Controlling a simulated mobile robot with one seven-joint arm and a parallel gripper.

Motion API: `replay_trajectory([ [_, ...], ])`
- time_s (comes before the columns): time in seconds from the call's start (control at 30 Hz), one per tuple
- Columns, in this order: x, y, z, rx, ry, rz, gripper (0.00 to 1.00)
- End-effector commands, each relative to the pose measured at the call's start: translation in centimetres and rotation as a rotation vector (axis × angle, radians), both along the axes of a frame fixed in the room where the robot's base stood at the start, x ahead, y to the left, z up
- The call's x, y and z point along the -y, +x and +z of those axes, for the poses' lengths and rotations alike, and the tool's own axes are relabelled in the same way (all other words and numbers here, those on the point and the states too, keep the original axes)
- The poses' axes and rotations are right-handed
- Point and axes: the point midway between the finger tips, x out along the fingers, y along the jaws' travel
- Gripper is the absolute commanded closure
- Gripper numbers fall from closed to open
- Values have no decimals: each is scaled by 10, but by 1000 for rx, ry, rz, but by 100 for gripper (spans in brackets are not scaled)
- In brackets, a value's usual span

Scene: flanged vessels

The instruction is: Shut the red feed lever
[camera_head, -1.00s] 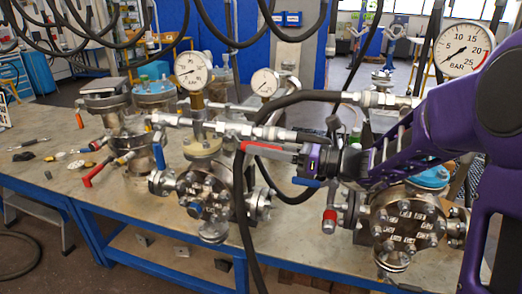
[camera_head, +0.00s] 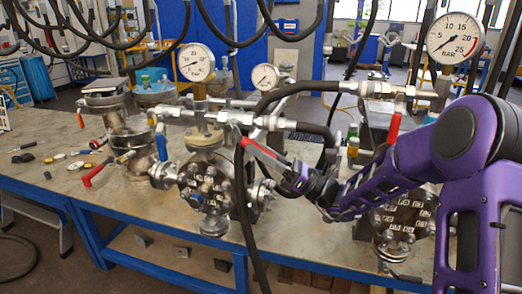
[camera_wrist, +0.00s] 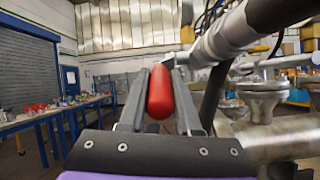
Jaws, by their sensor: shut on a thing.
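A long red lever (camera_head: 264,155) sits under the pipe fitting at the middle vessel in the head view. It slopes down to the right, away from its upper left end near the fitting. My gripper (camera_head: 291,174) is shut on its lower right end. In the wrist view, the rounded red grip of the lever (camera_wrist: 160,93) lies between the two fingers of my gripper (camera_wrist: 160,78). The lever's pivot is hard to make out in the head view. The lever's far end is hidden in the wrist view.
Flanged vessels stand on the bench (camera_head: 130,212), the middle one (camera_head: 207,188) close left of my gripper. Black hoses (camera_head: 245,215) hang close by. Other red levers show at right (camera_head: 394,128) and left (camera_head: 93,174). A blue lever (camera_head: 161,142) stands between.

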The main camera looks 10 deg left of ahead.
Motion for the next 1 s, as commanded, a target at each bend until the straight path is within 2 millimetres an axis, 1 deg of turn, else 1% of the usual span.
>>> replay_trajectory([
  [0.07, 0, 0, -3, 0, 17, 0, 100],
  [0.57, -1, 0, -3, 4, 36, 0, 100],
  [0.6, -1, 0, -3, 4, 36, 0, 63],
  [0.73, -1, 0, -3, 4, 36, 0, 39],
  [1.0, -1, 0, -3, 4, 35, 0, 38],
])
